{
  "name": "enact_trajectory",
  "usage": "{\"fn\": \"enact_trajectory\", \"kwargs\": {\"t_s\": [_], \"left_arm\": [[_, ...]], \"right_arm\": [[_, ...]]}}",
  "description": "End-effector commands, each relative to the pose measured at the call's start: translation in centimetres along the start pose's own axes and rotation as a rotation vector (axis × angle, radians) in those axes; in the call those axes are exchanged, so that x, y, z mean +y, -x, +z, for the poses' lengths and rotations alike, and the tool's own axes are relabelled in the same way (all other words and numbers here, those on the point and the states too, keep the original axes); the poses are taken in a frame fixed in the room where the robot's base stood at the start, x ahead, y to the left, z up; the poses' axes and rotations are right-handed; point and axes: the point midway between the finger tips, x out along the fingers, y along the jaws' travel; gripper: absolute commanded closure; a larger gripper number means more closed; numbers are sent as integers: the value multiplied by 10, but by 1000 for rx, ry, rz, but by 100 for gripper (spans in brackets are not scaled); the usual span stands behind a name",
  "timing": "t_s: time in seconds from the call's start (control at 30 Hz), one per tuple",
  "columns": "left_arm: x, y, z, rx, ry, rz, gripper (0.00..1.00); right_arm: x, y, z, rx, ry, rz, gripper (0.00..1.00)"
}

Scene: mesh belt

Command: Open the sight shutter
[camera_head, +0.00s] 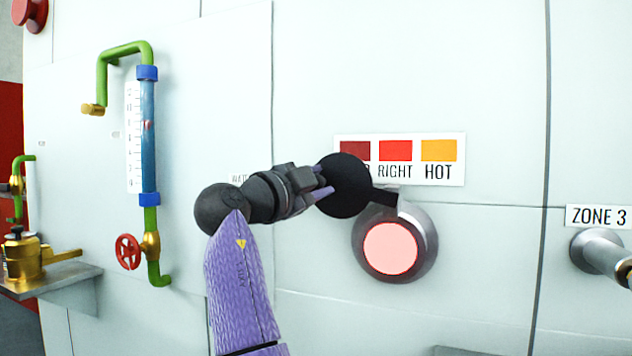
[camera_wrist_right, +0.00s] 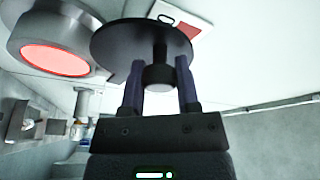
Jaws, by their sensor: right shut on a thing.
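The sight shutter is a round black disc (camera_head: 344,186) with a short dark arm at its right. It is swung to the upper left of the round sight port, and the port's pink glowing glass (camera_head: 390,248) shows uncovered inside its grey ring. My right gripper (camera_head: 322,190) is at the disc's left side. In the right wrist view the disc (camera_wrist_right: 125,42) spreads above the fingers, and my right gripper (camera_wrist_right: 160,85) is shut on the shutter's black knob (camera_wrist_right: 158,76). The glowing glass (camera_wrist_right: 55,58) is at the left there. My left gripper is out of view.
A color label (camera_head: 440,150) with dark red, red and orange patches is behind and above the disc. A gauge tube (camera_head: 148,135) with green pipes and a red valve wheel (camera_head: 129,251) is on the left. A grey pipe (camera_head: 600,252) sticks out at the right under a ZONE 3 sign.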

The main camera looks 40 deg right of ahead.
Motion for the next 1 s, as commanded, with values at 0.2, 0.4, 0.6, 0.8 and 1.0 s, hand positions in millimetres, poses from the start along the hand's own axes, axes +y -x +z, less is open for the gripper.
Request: {"fn": "enact_trajectory", "kwargs": {"t_s": [0.2, 0.4, 0.6, 0.8, 1.0], "left_arm": [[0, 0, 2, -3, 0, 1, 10], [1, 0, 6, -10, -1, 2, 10], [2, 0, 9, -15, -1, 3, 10], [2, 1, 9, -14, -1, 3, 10], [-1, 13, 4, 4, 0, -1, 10]], "right_arm": [[0, 0, 0, 0, -2, 0, 100], [0, 0, 0, 0, -2, 0, 45], [0, 0, 0, 0, -1, 0, 25], [-1, 3, 0, -1, -1, 0, 25], [-3, 47, -2, -3, -3, -3, 25]]}}
